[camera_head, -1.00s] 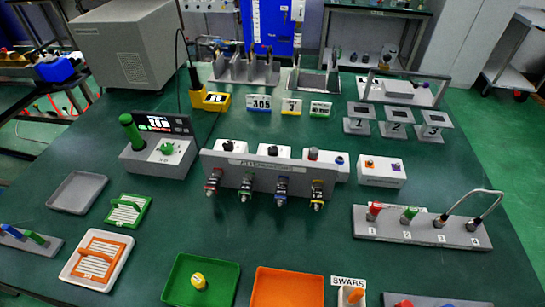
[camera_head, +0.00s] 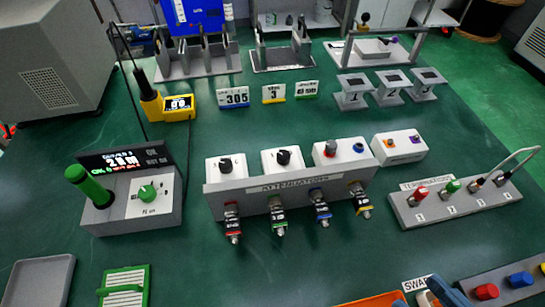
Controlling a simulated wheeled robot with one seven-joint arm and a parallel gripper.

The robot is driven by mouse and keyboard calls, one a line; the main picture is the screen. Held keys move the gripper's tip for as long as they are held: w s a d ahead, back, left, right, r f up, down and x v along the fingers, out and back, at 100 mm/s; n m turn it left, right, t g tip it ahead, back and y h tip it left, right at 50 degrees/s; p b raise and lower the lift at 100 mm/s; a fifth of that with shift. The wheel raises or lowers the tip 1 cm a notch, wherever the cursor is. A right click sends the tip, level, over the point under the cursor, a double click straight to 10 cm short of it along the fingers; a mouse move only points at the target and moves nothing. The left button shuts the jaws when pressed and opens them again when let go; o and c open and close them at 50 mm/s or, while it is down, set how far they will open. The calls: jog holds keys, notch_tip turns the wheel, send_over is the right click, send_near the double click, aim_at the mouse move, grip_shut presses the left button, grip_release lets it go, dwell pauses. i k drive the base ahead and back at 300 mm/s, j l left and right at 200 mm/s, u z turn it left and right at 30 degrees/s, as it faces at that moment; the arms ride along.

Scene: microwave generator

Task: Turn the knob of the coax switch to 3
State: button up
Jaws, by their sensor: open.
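Two white boxes with black knobs stand behind the grey attenuator rack: a left box with its knob (camera_head: 225,165) and a middle box with its knob (camera_head: 283,157). I cannot tell which of them is the coax switch. Their markings and pointer positions are too small to read, and the rack hides their lower fronts. A yellow-edged card (camera_head: 273,93) behind them shows a 3. My gripper is not clearly in view, and nothing is seen touching either knob.
The attenuator rack (camera_head: 255,201) holds several coloured connectors in front of the knob boxes. A grey generator with a green handle (camera_head: 92,186) stands at left. A white box (camera_head: 400,147) and the terminations rack (camera_head: 407,213) are at right. Green table is clear before the attenuators.

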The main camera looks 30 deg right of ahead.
aim_at(283, 158)
jog(key=k+j+z, duration=0.8)
jog(key=k+z, duration=0.25)
jog(key=i+j, duration=0.05)
jog(key=i, duration=0.05)
